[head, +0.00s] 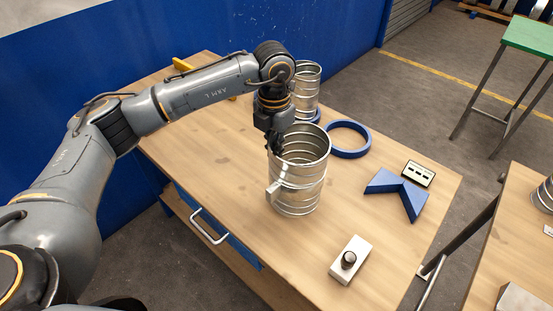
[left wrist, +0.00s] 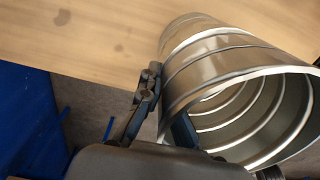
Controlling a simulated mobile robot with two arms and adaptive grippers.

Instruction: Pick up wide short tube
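The wide short tube (head: 305,190) is a shiny ribbed metal duct with a small side bracket. It stands upright on the wooden table in the head view. Its open end also shows large in the left wrist view (left wrist: 205,75). My right gripper is in neither view.
A narrower metal tube (head: 308,88) stands behind my gripper. The front right table top is mostly clear.

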